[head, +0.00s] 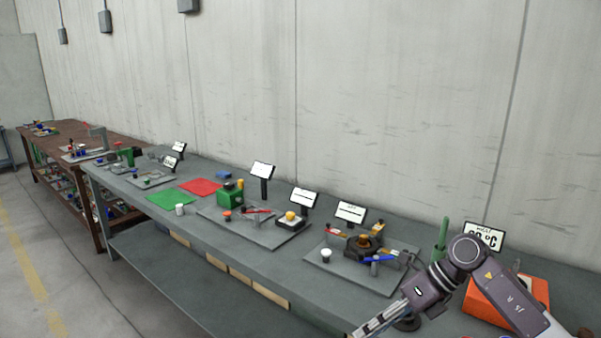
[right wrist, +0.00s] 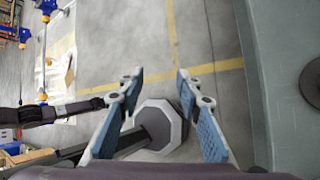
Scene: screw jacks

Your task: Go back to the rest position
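My right gripper (head: 378,322) hangs at the lower right of the head view, in front of the grey workbench (head: 150,205). My left gripper is in neither view.
The bench carries a board with a dark jack-like device (head: 362,244), a green block device (head: 230,193), red (head: 199,187) and green mats (head: 170,198), and several sign stands. An orange box (head: 505,298) sits near my right arm. Open floor (head: 35,270) lies left.

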